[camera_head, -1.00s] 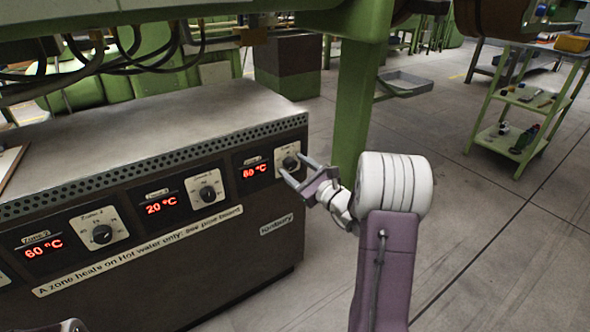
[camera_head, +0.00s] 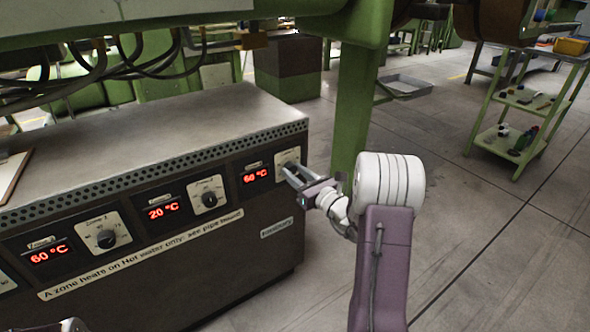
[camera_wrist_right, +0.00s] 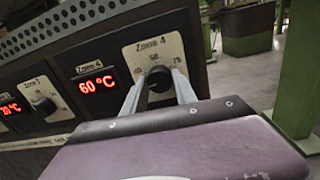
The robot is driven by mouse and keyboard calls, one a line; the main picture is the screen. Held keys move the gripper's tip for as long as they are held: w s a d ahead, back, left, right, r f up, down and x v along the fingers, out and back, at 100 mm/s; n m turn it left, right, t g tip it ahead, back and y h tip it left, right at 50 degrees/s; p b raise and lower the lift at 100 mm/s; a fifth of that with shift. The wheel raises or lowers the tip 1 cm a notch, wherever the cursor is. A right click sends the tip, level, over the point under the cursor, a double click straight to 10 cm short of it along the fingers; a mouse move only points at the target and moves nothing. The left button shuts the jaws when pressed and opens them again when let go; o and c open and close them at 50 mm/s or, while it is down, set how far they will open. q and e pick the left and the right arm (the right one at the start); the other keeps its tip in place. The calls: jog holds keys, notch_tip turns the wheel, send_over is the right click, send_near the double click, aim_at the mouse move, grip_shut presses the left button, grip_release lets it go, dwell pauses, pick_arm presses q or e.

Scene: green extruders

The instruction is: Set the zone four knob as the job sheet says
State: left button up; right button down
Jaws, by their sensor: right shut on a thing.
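The zone four knob is a dark round knob (camera_wrist_right: 159,80) on a pale dial plate (camera_wrist_right: 146,56) in the right wrist view. My right gripper (camera_wrist_right: 158,84) is shut on this knob, one finger on each side. In the head view the right gripper (camera_head: 289,172) reaches the plate from the right and hides the knob. The Zone 4 display (camera_wrist_right: 97,84) reads 60 °C in red. The knob's pointer is too dark to read. My left gripper is not in view. No readable job sheet shows.
The dark control cabinet (camera_head: 150,290) also carries other zone knobs, such as one (camera_head: 209,199) beside a 20 °C display (camera_head: 163,211). A board (camera_head: 12,175) lies on its top at far left, its face unreadable. A green post (camera_head: 349,120) stands behind my right arm.

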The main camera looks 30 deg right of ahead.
jog(key=m+p, duration=0.2)
jog(key=m, duration=0.2)
jog(key=shift+r+m+p, duration=0.1)
jog(key=shift+m+p, duration=0.2)
jog(key=shift+p, duration=0.1)
jog(key=shift+m+h+p, duration=0.3)
jog(key=shift+m+p, duration=0.7)
jog(key=shift+m, duration=0.5)
jog(key=shift+f, duration=0.2)
jog(key=c, duration=1)
grip_release()
jog(key=shift+s, duration=0.1)
jog(key=s+p, duration=0.3)
jog(key=s, duration=0.6)
jog(key=shift+d+f, duration=0.2)
jog(key=shift+d, duration=0.25)
